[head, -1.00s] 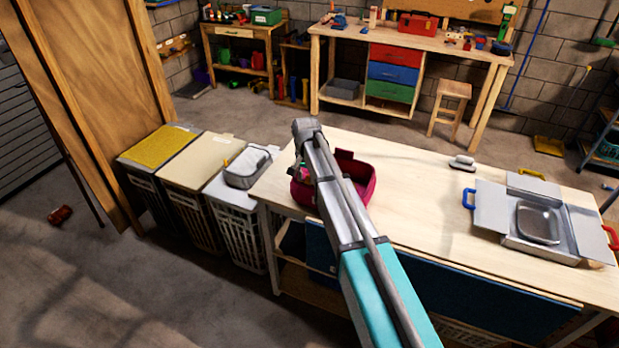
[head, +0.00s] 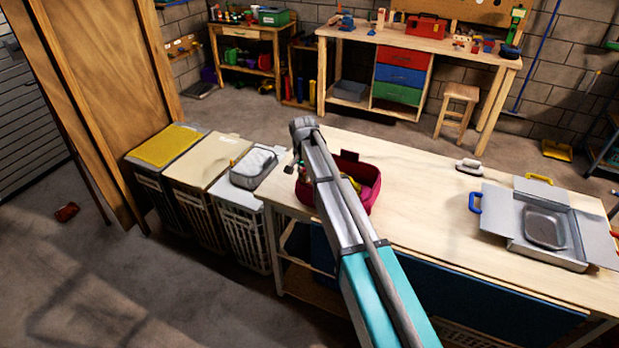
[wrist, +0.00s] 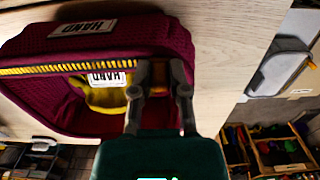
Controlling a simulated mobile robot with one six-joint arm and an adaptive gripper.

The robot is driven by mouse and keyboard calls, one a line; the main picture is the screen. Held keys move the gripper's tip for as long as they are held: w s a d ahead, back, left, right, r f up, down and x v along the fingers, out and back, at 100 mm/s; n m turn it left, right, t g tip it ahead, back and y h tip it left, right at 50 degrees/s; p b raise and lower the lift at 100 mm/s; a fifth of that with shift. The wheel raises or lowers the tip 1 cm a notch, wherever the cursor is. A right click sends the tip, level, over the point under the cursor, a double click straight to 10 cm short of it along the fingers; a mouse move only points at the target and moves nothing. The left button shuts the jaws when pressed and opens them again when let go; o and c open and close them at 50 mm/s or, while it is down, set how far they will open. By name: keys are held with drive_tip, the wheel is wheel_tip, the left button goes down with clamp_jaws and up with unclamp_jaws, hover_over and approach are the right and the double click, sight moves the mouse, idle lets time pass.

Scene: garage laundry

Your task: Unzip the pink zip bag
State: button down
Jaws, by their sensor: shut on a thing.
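The pink zip bag (head: 371,197) sits on the near wooden table, partly behind my arm in the head view. In the wrist view the bag (wrist: 175,38) fills the left side, and its mouth gapes open. A row of yellow zip teeth (wrist: 60,69) runs along one edge of the mouth. Something yellow (wrist: 105,97) and a white tag marked HAND show at the opening. My gripper (wrist: 160,76) is at the right end of the zip edge, shut on a small part there that looks like the zip pull; its fingers mostly hide it.
A grey pouch (head: 254,166) lies on the hampers left of the table. An open grey case (head: 500,215) with a tray stands at the table's right. A small iron-like item (head: 468,166) is at the back edge. Bare tabletop (head: 425,190) lies between bag and case.

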drive_tip(key=c, duration=0.6)
unclamp_jaws()
drive_tip(key=shift+w+r, duration=0.1)
